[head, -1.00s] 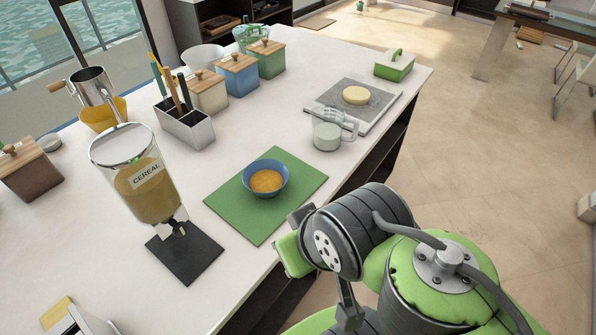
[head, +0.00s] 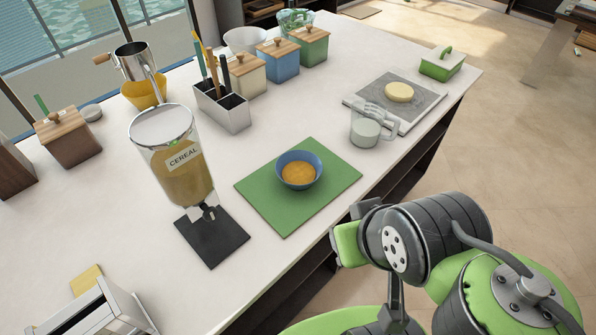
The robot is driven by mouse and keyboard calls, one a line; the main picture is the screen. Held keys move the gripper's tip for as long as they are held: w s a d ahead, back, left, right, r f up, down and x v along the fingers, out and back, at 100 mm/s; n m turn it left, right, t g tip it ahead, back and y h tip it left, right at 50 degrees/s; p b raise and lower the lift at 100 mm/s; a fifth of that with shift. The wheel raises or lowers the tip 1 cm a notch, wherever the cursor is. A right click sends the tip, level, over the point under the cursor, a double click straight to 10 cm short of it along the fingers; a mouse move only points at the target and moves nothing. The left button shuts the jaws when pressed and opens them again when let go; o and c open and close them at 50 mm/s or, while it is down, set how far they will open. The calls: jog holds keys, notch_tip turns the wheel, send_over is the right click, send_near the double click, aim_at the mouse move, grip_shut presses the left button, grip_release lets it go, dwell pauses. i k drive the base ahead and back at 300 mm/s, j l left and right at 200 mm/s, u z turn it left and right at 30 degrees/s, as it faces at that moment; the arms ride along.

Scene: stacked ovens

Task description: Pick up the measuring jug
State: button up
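The measuring jug (head: 365,130) is clear, with a handle on its right side and pale contents inside. It stands upright on the white counter, close to the near left edge of a grey board. In the head view my arm is at the lower right, off the counter's front edge. The end of my arm shows below and in front of the jug, well apart from it. The gripper's fingers cannot be made out, so I cannot tell whether it is open or shut.
A blue bowl (head: 299,170) with orange food sits on a green mat (head: 262,205), left of the jug. The grey board (head: 428,103) holds a pale round item (head: 398,92). A cereal dispenser (head: 175,160) stands farther left. A green butter dish (head: 442,65) is at the counter's far right.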

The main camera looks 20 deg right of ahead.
aim_at(374, 127)
jog(key=i+l+u, duration=0.1)
jog(key=l+u, duration=1.5)
jog(key=l, duration=0.15)
jog(key=k+l+u, duration=0.15)
jog(key=l+u, duration=0.25)
